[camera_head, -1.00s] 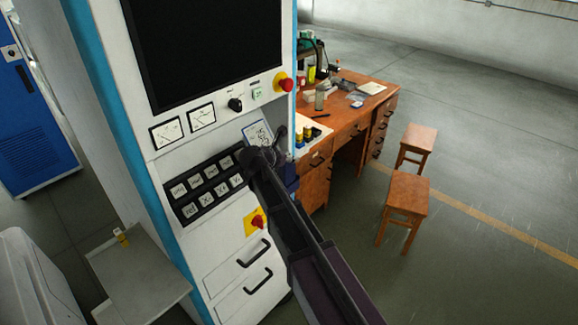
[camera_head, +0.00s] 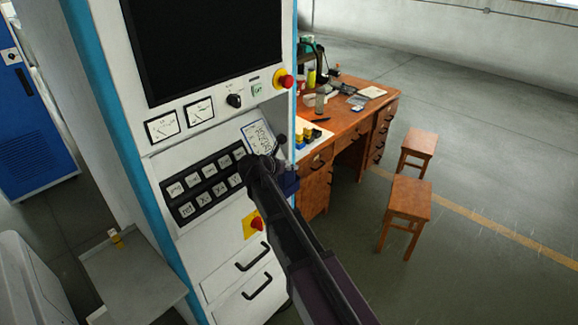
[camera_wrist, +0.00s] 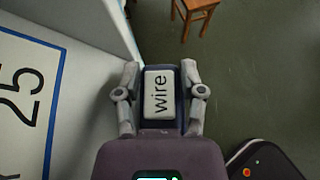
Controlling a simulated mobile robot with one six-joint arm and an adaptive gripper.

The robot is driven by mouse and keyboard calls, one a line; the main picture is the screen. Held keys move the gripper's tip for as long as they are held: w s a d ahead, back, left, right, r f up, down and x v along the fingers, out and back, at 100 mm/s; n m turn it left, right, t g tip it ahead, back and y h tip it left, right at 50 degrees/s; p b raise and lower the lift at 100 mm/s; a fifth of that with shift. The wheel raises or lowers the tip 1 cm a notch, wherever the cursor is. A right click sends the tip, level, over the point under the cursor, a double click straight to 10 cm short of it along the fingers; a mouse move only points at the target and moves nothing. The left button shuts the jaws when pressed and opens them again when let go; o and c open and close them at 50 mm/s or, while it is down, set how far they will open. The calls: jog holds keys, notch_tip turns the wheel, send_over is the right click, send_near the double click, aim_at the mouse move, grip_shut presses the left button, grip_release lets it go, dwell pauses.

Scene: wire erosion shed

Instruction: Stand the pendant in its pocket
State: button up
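My gripper (camera_wrist: 160,93) has its two fingers against the sides of a dark blue block with a white face lettered "wire", which I take as the pendant (camera_wrist: 158,94). The fingers look shut on it. In the head view my gripper (camera_head: 270,165) is at the right front edge of the white machine cabinet, beside its number card (camera_head: 256,136). A dark blue part (camera_head: 289,182) shows just right of my gripper there. I cannot tell whether it is the pendant or the pocket. I cannot make out the pocket or any contact with it.
The cabinet's keypad (camera_head: 205,184) and a red stop button (camera_head: 256,224) are close left of my arm. A wooden desk (camera_head: 350,118) with several items stands behind, with two stools (camera_head: 408,205) to its right. A grey side table (camera_head: 135,285) is at lower left. The right floor is clear.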

jog(key=o, duration=0.4)
jog(key=shift+c, duration=0.2)
jog(key=shift+r, duration=0.2)
jog(key=p+v, duration=0.6)
jog(key=v, duration=0.6)
dwell(0.5)
